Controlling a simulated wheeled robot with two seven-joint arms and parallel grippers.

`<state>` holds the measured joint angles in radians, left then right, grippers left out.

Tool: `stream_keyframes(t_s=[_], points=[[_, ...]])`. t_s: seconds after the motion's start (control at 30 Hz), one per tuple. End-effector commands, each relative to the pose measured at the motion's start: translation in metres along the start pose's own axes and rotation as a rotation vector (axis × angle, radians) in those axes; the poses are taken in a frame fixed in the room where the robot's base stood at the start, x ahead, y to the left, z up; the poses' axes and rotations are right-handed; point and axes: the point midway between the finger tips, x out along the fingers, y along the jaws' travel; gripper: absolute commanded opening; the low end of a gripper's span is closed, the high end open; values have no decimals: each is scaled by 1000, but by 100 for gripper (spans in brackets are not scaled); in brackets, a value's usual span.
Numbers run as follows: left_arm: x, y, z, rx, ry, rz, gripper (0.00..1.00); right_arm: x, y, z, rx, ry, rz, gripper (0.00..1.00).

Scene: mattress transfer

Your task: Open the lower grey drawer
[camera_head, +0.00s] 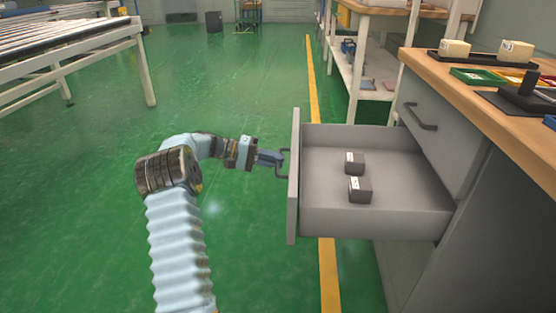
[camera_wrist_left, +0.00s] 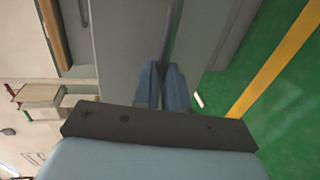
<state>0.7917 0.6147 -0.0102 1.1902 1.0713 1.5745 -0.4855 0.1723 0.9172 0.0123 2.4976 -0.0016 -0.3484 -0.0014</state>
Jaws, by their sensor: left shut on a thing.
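The grey drawer (camera_head: 370,222) stands pulled well out of the workbench cabinet in the head view. Two small dark grey blocks with white labels (camera_head: 354,163) (camera_head: 359,189) lie inside it. My left gripper (camera_head: 279,158) is at the handle (camera_head: 284,163) on the drawer's front panel (camera_head: 294,185), and its fingers are shut on that handle. In the left wrist view the two blue fingers (camera_wrist_left: 163,88) close around the dark handle bar (camera_wrist_left: 172,45). My right gripper is not in view.
Above is a closed upper drawer with a handle (camera_head: 420,117), under the wooden worktop (camera_head: 480,105), which carries trays and cream blocks. A shelf rack (camera_head: 352,75) stands behind. A roller conveyor (camera_head: 65,45) stands at the far left. The green floor left of the drawer is clear.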

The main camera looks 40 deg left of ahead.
Motion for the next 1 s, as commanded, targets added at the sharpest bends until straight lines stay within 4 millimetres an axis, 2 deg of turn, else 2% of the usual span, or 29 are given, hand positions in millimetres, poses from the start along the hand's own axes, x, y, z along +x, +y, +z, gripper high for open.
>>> stream_keyframes(t_s=[0.23, 0.27, 0.4, 0.77, 0.87, 1.0], points=[[0, -1, 0, -2, 0, -1, 0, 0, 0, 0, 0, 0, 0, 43], [0, -1, 0, -2, 0, -1, 17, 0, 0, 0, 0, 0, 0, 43], [0, -1, 0, -1, 0, -1, 37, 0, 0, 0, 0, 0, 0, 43], [-6, 0, 0, 0, 1, 0, 37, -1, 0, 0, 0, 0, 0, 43], [-20, 0, -1, 0, 3, -1, 37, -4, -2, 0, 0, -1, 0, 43], [-54, 1, -1, -1, 4, -1, 37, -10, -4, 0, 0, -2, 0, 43]])
